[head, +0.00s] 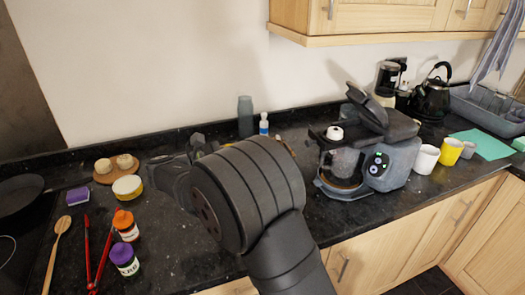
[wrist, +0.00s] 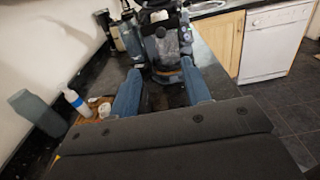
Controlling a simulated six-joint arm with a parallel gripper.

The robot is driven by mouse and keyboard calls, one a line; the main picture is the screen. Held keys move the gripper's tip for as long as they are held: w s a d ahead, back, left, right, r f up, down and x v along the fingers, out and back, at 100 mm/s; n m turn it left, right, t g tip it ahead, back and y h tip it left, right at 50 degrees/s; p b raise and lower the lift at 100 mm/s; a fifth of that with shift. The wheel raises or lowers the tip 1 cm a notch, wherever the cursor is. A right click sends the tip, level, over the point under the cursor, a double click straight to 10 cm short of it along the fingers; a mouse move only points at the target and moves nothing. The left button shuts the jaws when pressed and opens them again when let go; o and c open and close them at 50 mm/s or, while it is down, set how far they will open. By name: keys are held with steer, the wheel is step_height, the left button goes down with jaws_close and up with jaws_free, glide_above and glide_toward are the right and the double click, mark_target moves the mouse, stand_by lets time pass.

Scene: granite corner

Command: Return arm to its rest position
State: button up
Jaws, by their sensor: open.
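My gripper (wrist: 160,70) shows in the wrist view with its two blue fingers spread apart. No object is seen held between them, and dark countertop shows in the gap. The fingers point towards the grey coffee machine (wrist: 162,40) beyond them. In the head view my thick dark arm rises from the bottom and bends over the middle of the counter. It hides the fingers there. The coffee machine (head: 390,158) stands to the right of my arm in that view.
White (head: 425,158) and yellow (head: 449,152) cups stand right. A cabinet (head: 380,18) hangs above.

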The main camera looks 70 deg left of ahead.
mark_target(306, 141)
steer(key=shift+s, duration=0.45)
steer(key=w, duration=1.7)
steer(key=shift+w, duration=0.35)
steer(key=s, duration=1.7)
steer(key=shift+s, duration=0.35)
steer(key=shift+w, duration=0.1)
steer(key=shift+w, duration=9.25)
